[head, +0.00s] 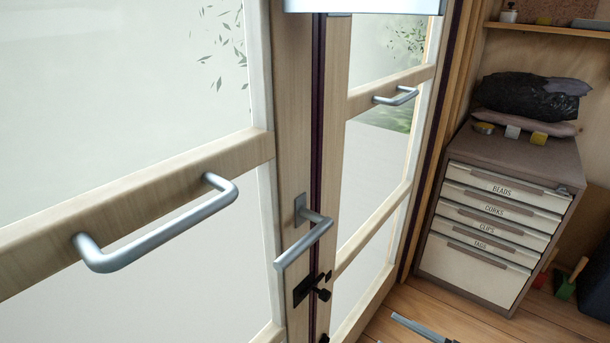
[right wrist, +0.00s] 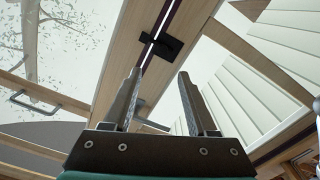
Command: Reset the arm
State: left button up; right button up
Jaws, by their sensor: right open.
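My right gripper (right wrist: 159,73) is open in the right wrist view, with its two fingers apart and nothing between them. Behind the fingers are a wooden door frame (right wrist: 118,50) and a dark latch plate (right wrist: 158,44); the gripper shows no contact with them. A grey narrow piece (head: 420,327) shows at the bottom edge of the head view; I cannot tell whether it is part of my right arm. My left gripper is not in either view.
The head view shows glazed wooden doors with a long grey pull bar (head: 155,232), a lever handle (head: 304,240) and a smaller pull bar (head: 396,97). A labelled drawer cabinet (head: 500,215) stands at the right, below a shelf (head: 545,30). Some wooden floor (head: 475,318) is clear.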

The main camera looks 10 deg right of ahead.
jog(key=s+d+f+m+g+h+p, duration=0.1)
jog(key=s+d+f+m+h, duration=0.15)
jog(key=f+h, duration=0.45)
jog(key=s+d+f+m+g+h+p, duration=0.1)
jog(key=d+f+m+g+h+p, duration=0.2)
jog(key=f, duration=0.9)
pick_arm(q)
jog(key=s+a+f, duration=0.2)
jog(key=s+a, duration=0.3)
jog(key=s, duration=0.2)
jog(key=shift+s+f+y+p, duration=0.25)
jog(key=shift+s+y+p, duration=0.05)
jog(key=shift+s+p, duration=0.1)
pick_arm(e)
jog(key=s+a+f+m+g, duration=0.2)
jog(key=s+a+f+g, duration=0.2)
jog(key=s+f, duration=0.3)
jog(key=s+a+f+m+g+h, duration=0.1)
jog(key=s+a+f+m+g, duration=0.1)
jog(key=s+f, duration=0.5)
jog(key=s+a+g, duration=0.1)
jog(key=s+g, duration=0.1)
jog(key=s, duration=0.4)
jog(key=shift+s+a+f+h, duration=0.2)
jog(key=shift+s+a+h, duration=0.1)
jog(key=shift+a, duration=0.1)
jog(key=shift+w, duration=0.1)
